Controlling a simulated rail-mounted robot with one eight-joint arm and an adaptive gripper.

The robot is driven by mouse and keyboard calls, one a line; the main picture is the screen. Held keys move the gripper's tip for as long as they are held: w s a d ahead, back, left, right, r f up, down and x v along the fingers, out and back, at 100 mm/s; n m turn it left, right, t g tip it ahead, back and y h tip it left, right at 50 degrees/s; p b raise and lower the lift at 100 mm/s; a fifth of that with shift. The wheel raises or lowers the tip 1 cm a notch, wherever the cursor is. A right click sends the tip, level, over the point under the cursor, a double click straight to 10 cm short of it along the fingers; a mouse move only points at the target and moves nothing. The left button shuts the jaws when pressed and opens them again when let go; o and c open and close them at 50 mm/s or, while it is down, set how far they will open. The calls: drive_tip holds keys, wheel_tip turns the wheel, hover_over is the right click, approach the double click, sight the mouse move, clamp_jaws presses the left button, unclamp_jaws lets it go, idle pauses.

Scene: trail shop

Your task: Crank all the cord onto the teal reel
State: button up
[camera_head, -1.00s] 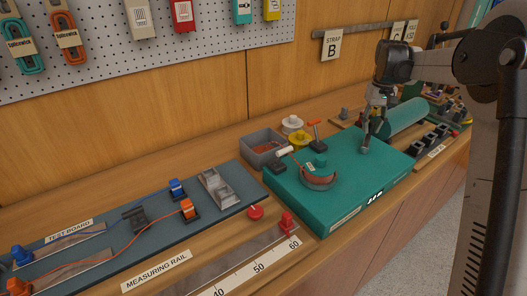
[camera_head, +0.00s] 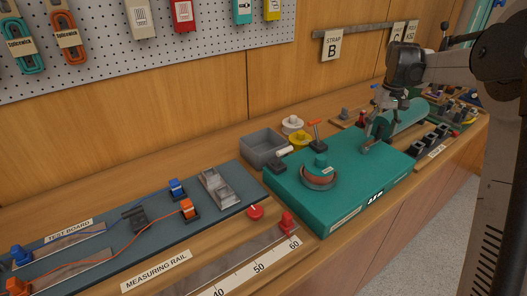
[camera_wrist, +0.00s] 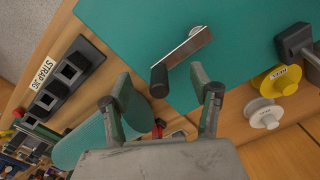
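The teal reel (camera_head: 320,165) stands on the left part of a teal winder base (camera_head: 345,205). Orange-brown cord (camera_head: 318,182) lies wound around it, and no cord shows running to it. The grey bin (camera_head: 262,150) behind looks empty. In the wrist view a flat metal crank arm (camera_wrist: 190,47) with a black knob (camera_wrist: 159,82) lies over the teal top. My gripper (camera_wrist: 162,85) is open, its fingers spread to either side of the knob without visible contact.
White (camera_head: 292,125) and yellow (camera_head: 299,139) spools and an orange-topped lever (camera_head: 316,133) stand behind the base. A teal roll (camera_head: 405,118) and a black block row (camera_head: 430,142) lie to the right. The test board (camera_head: 130,225) and measuring rail (camera_head: 230,262) fill the left.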

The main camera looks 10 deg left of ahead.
drive_tip(key=shift+o, duration=1)
drive_tip(key=shift+r, duration=0.15)
drive_tip(key=shift+r+p, duration=1.95)
drive_tip(key=shift+r, duration=1.45)
